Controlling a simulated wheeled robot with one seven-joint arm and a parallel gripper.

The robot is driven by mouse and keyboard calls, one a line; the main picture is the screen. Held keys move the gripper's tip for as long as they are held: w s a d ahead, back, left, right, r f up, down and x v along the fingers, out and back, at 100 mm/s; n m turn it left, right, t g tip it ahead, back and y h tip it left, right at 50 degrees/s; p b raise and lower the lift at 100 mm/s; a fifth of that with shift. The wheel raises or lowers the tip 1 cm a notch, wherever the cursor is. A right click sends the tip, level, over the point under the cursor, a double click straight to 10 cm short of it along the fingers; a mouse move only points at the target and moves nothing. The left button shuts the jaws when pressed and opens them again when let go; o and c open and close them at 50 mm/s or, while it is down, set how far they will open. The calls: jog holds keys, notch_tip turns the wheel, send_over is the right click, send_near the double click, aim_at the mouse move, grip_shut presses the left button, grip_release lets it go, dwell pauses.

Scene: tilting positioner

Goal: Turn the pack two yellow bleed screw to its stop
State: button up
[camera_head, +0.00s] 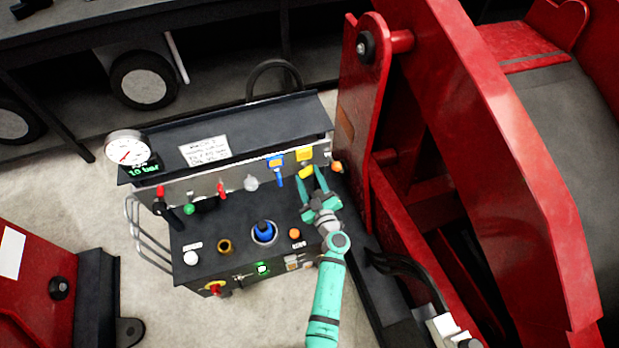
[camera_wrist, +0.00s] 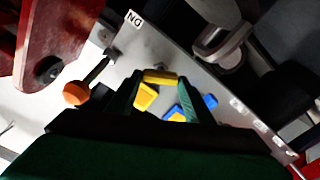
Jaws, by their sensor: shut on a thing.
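The yellow bleed screw (camera_head: 306,172) sits on the upright metal panel of the dark control console, below a yellow plate (camera_head: 304,153). My gripper (camera_head: 312,177) reaches up to it from the front right, its teal fingers on either side of it. In the wrist view the yellow screw (camera_wrist: 160,77) spans between the tips of my gripper (camera_wrist: 160,85), and the jaws are shut on it. Which pack it belongs to cannot be read. Its stop cannot be made out.
Left of the screw is a blue-handled valve (camera_head: 277,172); right is an orange-knobbed lever (camera_head: 337,167), close by my finger in the wrist view (camera_wrist: 76,93). A pressure gauge (camera_head: 125,148) stands left above a "1.0 bar" display. A red steel frame (camera_head: 365,120) rises close on the right.

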jog(key=n, duration=0.6)
jog(key=shift+n, duration=0.3)
jog(key=n, duration=0.5)
jog(key=shift+f, duration=0.1)
jog(key=shift+n, duration=0.4)
jog(key=o, duration=1)
jog(key=shift+o, duration=0.2)
jog(key=shift+s+f, duration=0.1)
jog(key=shift+s, duration=0.35)
jog(key=v, duration=0.9)
jog(key=shift+s+d, duration=0.2)
jog(key=shift+s, duration=0.05)
